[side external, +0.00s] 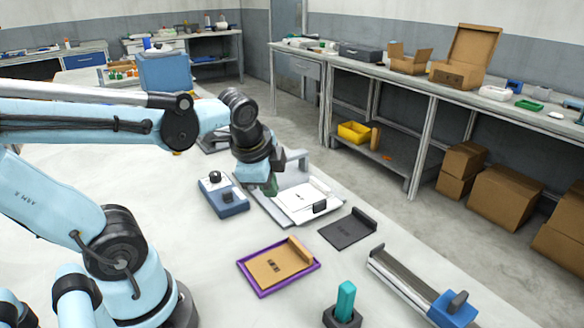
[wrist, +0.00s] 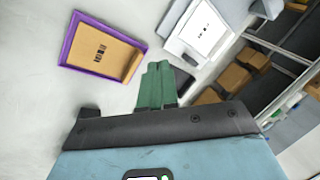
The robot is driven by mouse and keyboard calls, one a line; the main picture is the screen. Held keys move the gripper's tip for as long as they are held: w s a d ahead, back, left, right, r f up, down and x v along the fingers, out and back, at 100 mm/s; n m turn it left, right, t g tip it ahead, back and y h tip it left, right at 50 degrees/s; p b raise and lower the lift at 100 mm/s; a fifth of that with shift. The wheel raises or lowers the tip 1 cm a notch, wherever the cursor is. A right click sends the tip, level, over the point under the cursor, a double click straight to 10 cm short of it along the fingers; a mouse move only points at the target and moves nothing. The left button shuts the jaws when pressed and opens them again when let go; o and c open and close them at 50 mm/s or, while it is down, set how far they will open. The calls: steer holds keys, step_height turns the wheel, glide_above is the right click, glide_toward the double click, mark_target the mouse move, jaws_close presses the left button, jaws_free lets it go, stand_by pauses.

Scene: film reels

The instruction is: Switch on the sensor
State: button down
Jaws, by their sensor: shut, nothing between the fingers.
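No thing in view is clearly marked as the sensor. A blue box with a grey top and dark knobs (side external: 223,195) stands on the table, just left of my gripper in the side view. My gripper (side external: 271,188) points down, its green fingers shut and empty, at the left side of a pale grey stand (side external: 262,207) that carries a white labelled plate (side external: 298,200). I cannot tell whether the fingers touch the stand. In the wrist view, the shut green fingers (wrist: 158,68) show at the middle, and the white plate (wrist: 203,30) lies beyond them at upper right.
A purple tray (side external: 264,293) with a tan labelled board (side external: 278,265), a dark plate (side external: 347,232), a teal peg on a black base (side external: 344,302) and a long rail with a blue end (side external: 405,278) lie nearer. Bare table lies left of the purple tray.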

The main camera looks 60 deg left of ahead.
steer(key=s+a+m+g+y, duration=0.2)
steer(key=a+m+g, duration=0.2)
steer(key=m, duration=0.5)
steer(key=shift+s+a+r, duration=0.3)
steer(key=shift+a+r, duration=0.1)
steer(key=shift+a, duration=0.95)
steer(key=shift+f, duration=0.1)
glide_toward(230, 201)
steer(key=f, duration=0.1)
steer(key=d+f, duration=0.1)
steer(key=f, duration=0.1)
steer(key=d+f, duration=0.1)
steer(key=shift+d+f, duration=0.15)
steer(key=shift+f, duration=0.25)
steer(key=shift+s+a+r, duration=0.1)
steer(key=shift+a, duration=1.85)
